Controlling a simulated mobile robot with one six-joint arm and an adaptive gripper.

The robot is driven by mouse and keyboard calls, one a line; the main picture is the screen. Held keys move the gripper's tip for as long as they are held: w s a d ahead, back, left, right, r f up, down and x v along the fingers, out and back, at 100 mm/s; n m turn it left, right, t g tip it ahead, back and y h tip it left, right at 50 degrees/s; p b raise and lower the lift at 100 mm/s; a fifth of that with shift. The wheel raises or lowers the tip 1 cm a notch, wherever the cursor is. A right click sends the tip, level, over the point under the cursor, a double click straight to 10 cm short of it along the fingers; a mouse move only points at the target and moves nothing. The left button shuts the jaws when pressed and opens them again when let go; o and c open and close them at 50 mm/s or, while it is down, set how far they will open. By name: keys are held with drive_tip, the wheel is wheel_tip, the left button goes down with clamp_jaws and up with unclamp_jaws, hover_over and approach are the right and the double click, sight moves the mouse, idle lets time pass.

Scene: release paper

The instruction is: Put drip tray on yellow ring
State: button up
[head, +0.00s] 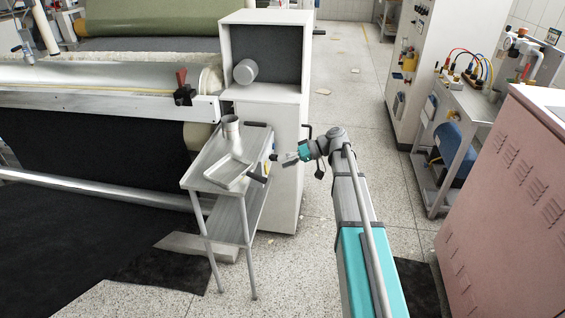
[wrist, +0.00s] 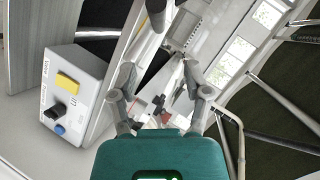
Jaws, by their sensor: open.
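A shallow grey metal tray (head: 230,172), which looks like the drip tray, sits on top of a small metal cart (head: 198,180) in the head view. A dark handle-like part shows at its right end. My gripper (head: 278,159) is just right of the cart and apart from the tray. In the wrist view my gripper (wrist: 158,76) has its two fingers spread with nothing held between them. I cannot make out a yellow ring in either view.
A grey cylinder (head: 231,127) stands at the cart's back. A tall white cabinet (head: 286,120) stands behind the cart, with a roller machine (head: 100,80) at left. Floor is open behind my arm.

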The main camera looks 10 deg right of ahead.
idle(0.3)
drive_tip(key=s+f+m+h, duration=0.1)
drive_tip(key=s+f+h, duration=0.2)
drive_tip(key=s, duration=0.4)
drive_tip(key=s+d+f+m+h, duration=0.1)
drive_tip(key=s+f+m+h, duration=0.1)
drive_tip(key=s+f+h, duration=0.2)
drive_tip(key=s+d+f+m+h, duration=0.1)
drive_tip(key=s+f+h, duration=0.3)
drive_tip(key=s, duration=0.7)
drive_tip(key=shift+d+f+m+g+h, duration=0.2)
drive_tip(key=shift+m+g+h, duration=0.15)
drive_tip(key=shift+h, duration=0.85)
drive_tip(key=shift+a, duration=0.2)
